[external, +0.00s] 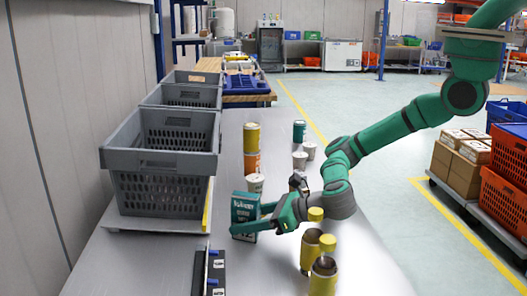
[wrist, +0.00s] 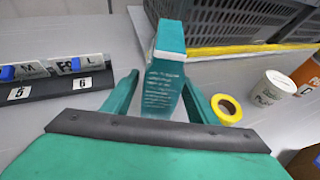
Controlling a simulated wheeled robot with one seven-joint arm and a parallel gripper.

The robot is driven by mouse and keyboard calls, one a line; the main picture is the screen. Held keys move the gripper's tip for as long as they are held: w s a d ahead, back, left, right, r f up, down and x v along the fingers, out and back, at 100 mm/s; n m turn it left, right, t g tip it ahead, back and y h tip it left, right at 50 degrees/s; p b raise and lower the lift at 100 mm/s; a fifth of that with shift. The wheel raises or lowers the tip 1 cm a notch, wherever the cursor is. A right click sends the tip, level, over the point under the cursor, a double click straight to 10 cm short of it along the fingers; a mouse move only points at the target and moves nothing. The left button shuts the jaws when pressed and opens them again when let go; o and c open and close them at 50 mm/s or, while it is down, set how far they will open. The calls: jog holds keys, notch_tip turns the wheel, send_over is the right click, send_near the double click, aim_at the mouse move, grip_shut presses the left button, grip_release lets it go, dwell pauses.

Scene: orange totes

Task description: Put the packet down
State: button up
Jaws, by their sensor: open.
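The teal packet (external: 244,211) stands upright on the grey table, to the right of the grey crates. In the wrist view one finger of my gripper (wrist: 162,92) is on each side of the packet. I cannot tell whether either finger touches it. The packet's lower end is hidden in the wrist view.
Grey crates (external: 160,160) stand along the left. Yellow and orange cans (external: 251,139) and white cups (external: 256,183) stand behind the packet. Several yellow-topped cans (external: 322,277) are at the front right. A dark label rail (external: 208,277) lies at the front left. Bare table (external: 135,260) shows at front left.

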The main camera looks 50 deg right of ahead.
aim_at(253, 195)
jog(key=s+r, duration=0.1)
jog(key=s+d+r, duration=0.1)
jog(key=shift+s+r, duration=0.1)
jog(key=shift+s, duration=0.2)
notch_tip(253, 195, up, 5)
jog(key=shift+r, duration=0.5)
